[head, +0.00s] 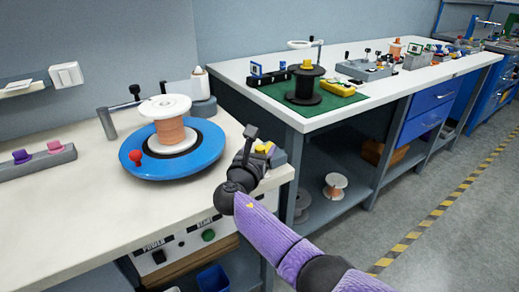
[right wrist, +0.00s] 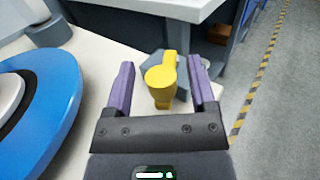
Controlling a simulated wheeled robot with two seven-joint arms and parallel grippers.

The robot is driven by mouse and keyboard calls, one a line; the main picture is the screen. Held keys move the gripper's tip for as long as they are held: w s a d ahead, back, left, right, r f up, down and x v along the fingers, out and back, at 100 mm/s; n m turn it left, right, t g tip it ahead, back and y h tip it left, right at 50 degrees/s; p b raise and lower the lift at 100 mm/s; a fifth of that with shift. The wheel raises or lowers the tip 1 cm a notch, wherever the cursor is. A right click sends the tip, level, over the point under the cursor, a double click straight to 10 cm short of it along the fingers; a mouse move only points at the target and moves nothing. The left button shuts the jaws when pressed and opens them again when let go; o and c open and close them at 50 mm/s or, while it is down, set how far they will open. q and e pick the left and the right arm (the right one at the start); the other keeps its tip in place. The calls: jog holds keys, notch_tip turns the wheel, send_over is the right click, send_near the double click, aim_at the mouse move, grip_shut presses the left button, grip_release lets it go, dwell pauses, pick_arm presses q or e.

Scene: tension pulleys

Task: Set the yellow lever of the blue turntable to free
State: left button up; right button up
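The blue turntable (head: 207,150) lies on the left bench with a copper spool (head: 172,130) on it; its edge also shows at the left of the right wrist view (right wrist: 62,90). The yellow lever (head: 264,148) is at the bench's right corner, partly hidden by my right gripper (head: 262,156). In the right wrist view the yellow lever (right wrist: 162,78) has a round hub on a grey base, its arm pointing away from me. My right gripper (right wrist: 161,82) is open, with one purple finger on each side of the lever and visible gaps. My left gripper is not in view.
A red knob (head: 135,156) stands on the turntable's rim. A dark-knobbed arm (head: 110,122) and a white-tipped cone (head: 199,85) stand behind it. The front panel has a green START button (head: 208,235). A second bench (head: 400,85) stands beyond a gap; the floor at right is clear.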

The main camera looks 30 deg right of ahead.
jog(key=shift+s+a+r+p, duration=0.1)
jog(key=shift+s+a+p, duration=0.15)
jog(key=shift+a+p, duration=0.1)
jog(key=p+v, duration=0.3)
jog(key=v, duration=0.6)
jog(key=shift+p, duration=0.35)
